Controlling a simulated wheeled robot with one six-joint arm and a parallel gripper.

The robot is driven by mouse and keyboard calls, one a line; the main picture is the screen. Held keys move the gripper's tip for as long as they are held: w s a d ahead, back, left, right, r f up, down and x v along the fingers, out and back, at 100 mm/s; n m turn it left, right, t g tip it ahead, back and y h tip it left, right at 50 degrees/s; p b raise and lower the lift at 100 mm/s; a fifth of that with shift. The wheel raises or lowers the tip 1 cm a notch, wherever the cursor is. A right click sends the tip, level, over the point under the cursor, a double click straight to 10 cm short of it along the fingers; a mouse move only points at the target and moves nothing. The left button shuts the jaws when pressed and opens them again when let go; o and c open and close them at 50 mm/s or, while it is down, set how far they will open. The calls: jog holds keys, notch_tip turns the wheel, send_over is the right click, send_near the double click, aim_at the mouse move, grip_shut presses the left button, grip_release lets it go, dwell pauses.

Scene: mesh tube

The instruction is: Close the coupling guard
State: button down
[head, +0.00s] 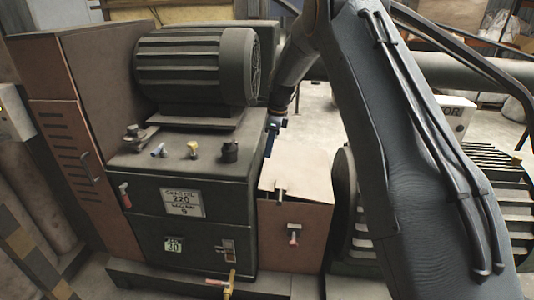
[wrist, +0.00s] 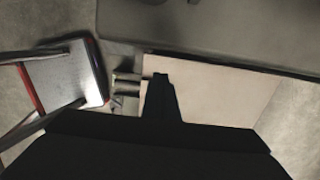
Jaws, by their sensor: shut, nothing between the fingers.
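The coupling guard looks to be the brown box (head: 296,225) in the head view, between the dark tank and the ribbed motor. Its pale tan top panel (head: 305,172) lies roughly level; I cannot tell if it is fully down. My gripper (head: 269,150) is shut and empty, pointing down near the panel's far left corner. In the wrist view my gripper (wrist: 162,80) is a dark shape in front of a tan panel (wrist: 220,92); contact is unclear.
The dark tank (head: 190,255) with a large motor (head: 195,65) on top stands left of the box. A ribbed motor (head: 490,190) is at the right, partly behind my arm. Pale floor (head: 318,120) shows behind. A grey red-edged object (wrist: 65,80) lies left in the wrist view.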

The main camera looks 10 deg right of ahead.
aim_at(262, 182)
jog(key=f+p, duration=0.1)
jog(key=f, duration=0.3)
jog(key=a+f+p, duration=0.1)
jog(key=f, duration=0.3)
jog(key=a+f+p, duration=0.1)
jog(key=f+p, duration=0.1)
jog(key=f, duration=0.2)
jog(key=shift+w, duration=0.35)
jog(key=shift+f, duration=0.1)
jog(key=shift+f, duration=0.1)
